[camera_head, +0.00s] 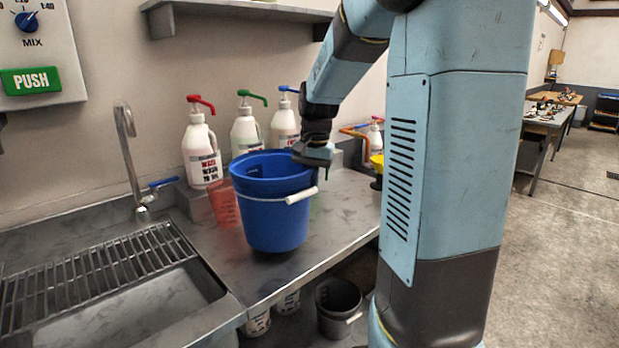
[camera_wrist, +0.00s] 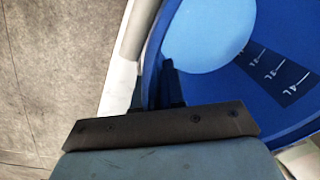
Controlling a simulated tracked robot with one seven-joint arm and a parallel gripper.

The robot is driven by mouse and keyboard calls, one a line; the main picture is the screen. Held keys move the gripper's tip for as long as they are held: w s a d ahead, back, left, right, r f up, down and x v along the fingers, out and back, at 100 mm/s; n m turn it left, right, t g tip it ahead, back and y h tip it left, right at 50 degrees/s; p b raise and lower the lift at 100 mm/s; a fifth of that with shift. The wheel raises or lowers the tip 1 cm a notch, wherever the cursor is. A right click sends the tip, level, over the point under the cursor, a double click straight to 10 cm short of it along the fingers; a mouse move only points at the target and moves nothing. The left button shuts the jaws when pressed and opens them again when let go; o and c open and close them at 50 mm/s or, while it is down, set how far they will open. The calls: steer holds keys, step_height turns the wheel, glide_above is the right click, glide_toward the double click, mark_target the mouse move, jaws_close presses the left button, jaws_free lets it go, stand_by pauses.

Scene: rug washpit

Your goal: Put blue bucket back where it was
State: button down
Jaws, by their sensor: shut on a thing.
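The blue bucket (camera_head: 275,215) is upright over the steel counter (camera_head: 345,215), beside the sink and in front of the pump bottles. I cannot tell whether its base touches the counter. Its white handle grip (camera_head: 301,195) hangs at the front right. My gripper (camera_head: 312,158) is shut on the right side of the bucket's rim. In the wrist view, the fingers of my gripper (camera_wrist: 152,90) straddle the bucket wall, one inside and one outside. The bucket's inside (camera_wrist: 205,75) shows litre marks and looks empty where visible.
A red measuring jug (camera_head: 224,206) stands close to the bucket's left. Pump bottles with red (camera_head: 201,150), green (camera_head: 246,130) and blue (camera_head: 285,125) tops stand behind. A tap (camera_head: 130,150) and sink grate (camera_head: 90,270) are left. A dark bucket (camera_head: 338,300) sits below the counter.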

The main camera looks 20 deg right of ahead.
steer(key=shift+w+d+f, duration=0.15)
steer(key=shift+w+f, duration=0.15)
steer(key=shift+f, duration=1.6)
steer(key=c, duration=1.2)
jaws_free()
steer(key=shift+f, duration=0.1)
